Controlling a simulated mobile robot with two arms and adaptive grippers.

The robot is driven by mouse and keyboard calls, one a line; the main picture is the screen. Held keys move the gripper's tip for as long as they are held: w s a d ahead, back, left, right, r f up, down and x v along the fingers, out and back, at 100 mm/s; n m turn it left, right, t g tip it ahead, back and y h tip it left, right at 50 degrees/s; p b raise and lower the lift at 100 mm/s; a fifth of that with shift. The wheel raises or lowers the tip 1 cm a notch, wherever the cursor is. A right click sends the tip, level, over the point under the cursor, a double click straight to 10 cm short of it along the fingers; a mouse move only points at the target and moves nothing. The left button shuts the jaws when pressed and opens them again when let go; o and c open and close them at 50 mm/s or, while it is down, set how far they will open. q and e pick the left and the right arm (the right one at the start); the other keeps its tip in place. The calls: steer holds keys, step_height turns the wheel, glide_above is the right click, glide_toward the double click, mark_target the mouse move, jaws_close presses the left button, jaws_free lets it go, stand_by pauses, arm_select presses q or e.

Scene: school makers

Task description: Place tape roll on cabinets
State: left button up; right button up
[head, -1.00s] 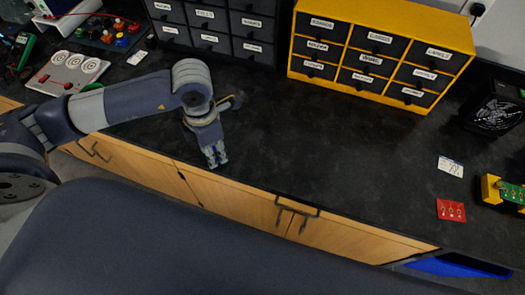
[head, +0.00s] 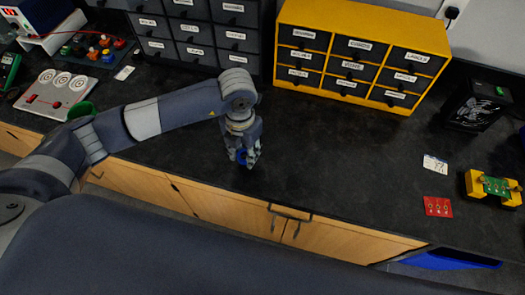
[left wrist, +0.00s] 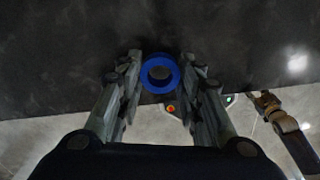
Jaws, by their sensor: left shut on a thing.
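A blue tape roll (left wrist: 160,88) is a ring with a dark hole, held between the fingertips of my left gripper (left wrist: 160,75) in the left wrist view. In the head view the left gripper (head: 244,159) points down over the front part of the dark worktop, and a bit of the blue roll (head: 241,156) shows between its fingers. I cannot tell whether the roll touches the worktop. The worktop (head: 320,165) lies on wooden cabinets (head: 230,208) with dark handles.
A yellow drawer unit (head: 283,45) and a grey drawer unit (head: 258,40) stand at the back. A red card (head: 437,206), a white card (head: 434,163) and a yellow holder with a green board (head: 492,187) lie right. Red-and-white panel (head: 52,95) lies left. The middle worktop is clear.

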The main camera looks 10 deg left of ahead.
arm_select(q)
steer(key=p, duration=0.1)
glide_above(263, 162)
steer(key=shift+f, duration=0.2)
steer(key=shift+f+p, duration=0.7)
steer(key=shift+f, duration=1.25)
steer(key=o, duration=0.9)
steer(key=shift+r, duration=0.15)
steer(key=shift+r, duration=0.2)
step_height(263, 162, up, 12)
steer(key=b, duration=0.3)
steer(key=shift+f, duration=0.15)
